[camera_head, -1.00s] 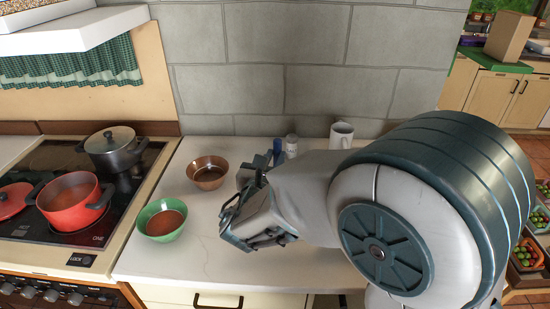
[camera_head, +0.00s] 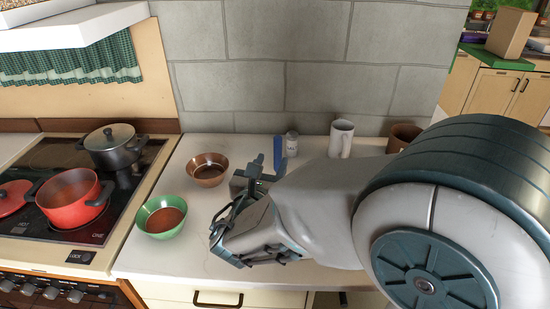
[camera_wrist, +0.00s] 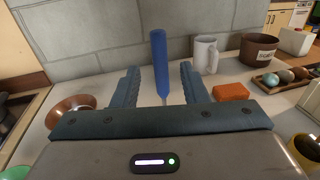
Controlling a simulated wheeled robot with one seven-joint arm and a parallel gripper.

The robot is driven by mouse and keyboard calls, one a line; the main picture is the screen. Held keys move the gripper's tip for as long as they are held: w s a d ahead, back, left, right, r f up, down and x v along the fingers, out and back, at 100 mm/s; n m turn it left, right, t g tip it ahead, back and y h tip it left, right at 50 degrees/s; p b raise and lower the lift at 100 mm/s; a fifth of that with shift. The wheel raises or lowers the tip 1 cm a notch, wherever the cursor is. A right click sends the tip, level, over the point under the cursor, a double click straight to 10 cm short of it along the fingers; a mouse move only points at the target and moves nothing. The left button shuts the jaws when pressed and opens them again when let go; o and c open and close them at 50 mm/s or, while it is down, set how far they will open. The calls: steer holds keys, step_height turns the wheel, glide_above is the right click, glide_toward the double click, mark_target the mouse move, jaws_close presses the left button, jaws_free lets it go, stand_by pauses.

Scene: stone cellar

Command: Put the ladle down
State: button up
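The ladle shows as a blue handle (camera_wrist: 161,65) with a thin stem below it in the wrist view. Its bowl is hidden. In the head view the blue handle (camera_head: 278,151) shows beside the shaker, behind my gripper. It looks upright in both views; I cannot tell what it rests on. My gripper (camera_head: 250,178) is over the counter, right of the bowls. In the wrist view my gripper's fingers (camera_wrist: 158,82) stand apart, with the handle seen between them and gaps on both sides.
On the counter (camera_head: 190,262) stand a green bowl (camera_head: 161,217), a brown bowl (camera_head: 208,170), a shaker (camera_head: 291,144), a white mug (camera_head: 341,139) and a brown pot (camera_head: 402,137). A red pot (camera_head: 72,199) is on the stove. An orange block (camera_wrist: 231,91) lies right of my gripper.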

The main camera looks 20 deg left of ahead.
steer(key=s+b, duration=0.1)
steer(key=s, duration=0.7)
steer(key=w+d+f+m+g+h, duration=0.15)
steer(key=d+m+g+h, duration=0.25)
steer(key=d+m, duration=0.5)
steer(key=w+d+f+m+g+h, duration=0.15)
steer(key=d+m+g+h, duration=0.3)
steer(key=d, duration=0.85)
steer(key=s+d+f+m+g+y, duration=0.2)
steer(key=s+d+m+g+y, duration=0.1)
steer(key=m, duration=0.8)
steer(key=s+d+f+m+g+y, duration=0.1)
steer(key=s+d+m+g+y, duration=0.2)
steer(key=m, duration=0.9)
steer(key=s+d+y, duration=0.2)
steer(key=s+d, duration=0.1)
steer(key=s, duration=0.1)
steer(key=shift+s+f, duration=0.15)
steer(key=shift+f, duration=0.25)
steer(key=shift+a, duration=0.15)
